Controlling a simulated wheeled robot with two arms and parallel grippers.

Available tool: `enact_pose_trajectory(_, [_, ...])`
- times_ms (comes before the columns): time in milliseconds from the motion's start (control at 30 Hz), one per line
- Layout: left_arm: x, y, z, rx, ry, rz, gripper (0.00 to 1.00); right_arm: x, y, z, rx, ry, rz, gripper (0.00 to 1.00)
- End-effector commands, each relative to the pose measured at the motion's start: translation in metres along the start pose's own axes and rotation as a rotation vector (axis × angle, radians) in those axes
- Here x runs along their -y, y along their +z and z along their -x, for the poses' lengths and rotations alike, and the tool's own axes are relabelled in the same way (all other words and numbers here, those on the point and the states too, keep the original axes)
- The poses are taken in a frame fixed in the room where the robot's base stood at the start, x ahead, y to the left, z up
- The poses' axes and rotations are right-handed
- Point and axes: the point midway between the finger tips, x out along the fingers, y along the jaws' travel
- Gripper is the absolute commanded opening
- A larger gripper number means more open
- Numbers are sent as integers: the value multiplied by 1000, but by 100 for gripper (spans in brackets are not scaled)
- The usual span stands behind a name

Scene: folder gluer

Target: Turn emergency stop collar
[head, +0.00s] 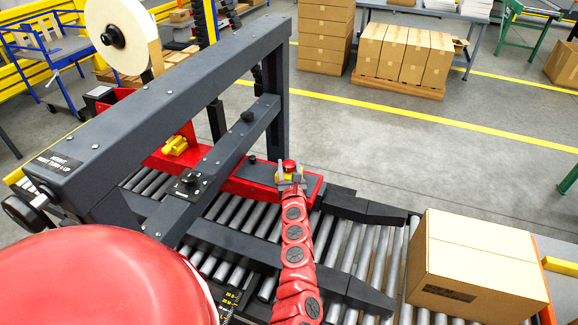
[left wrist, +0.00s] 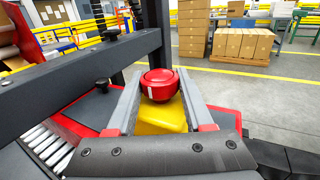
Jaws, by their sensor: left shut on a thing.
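The emergency stop is a red round knob (head: 289,164) on a yellow housing (head: 281,178), on the red side part of the machine. In the left wrist view the knob (left wrist: 159,84) shows a small white mark on its side, above the yellow housing (left wrist: 165,116). My left gripper (head: 291,168) reaches it from the front, its red arm crossing over the rollers. In the left wrist view its two grey fingers (left wrist: 160,82) stand on either side of the knob, shut on it. The exact finger contact and any separate collar are hard to make out. My right gripper is not in view.
A dark grey machine frame (head: 180,85) rises left of the emergency stop. A cardboard box (head: 475,265) sits on the roller conveyor at right. A yellow knob (head: 175,146) is farther left. Stacked boxes (head: 405,52) stand at the back; the floor between is clear.

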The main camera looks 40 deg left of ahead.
Motion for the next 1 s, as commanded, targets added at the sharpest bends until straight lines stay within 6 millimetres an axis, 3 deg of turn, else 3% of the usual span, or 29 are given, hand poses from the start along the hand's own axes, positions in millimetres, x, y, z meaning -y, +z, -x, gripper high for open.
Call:
enact_pose_trajectory(267, [-4,4,0,-4,-110,3,0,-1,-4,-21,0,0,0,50])
enact_pose_trajectory(600, [-4,3,-1,-2,-402,-4,0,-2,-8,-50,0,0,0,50])
enact_pose_trajectory(1000, [-2,-1,-1,1,-715,-2,0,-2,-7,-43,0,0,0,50])
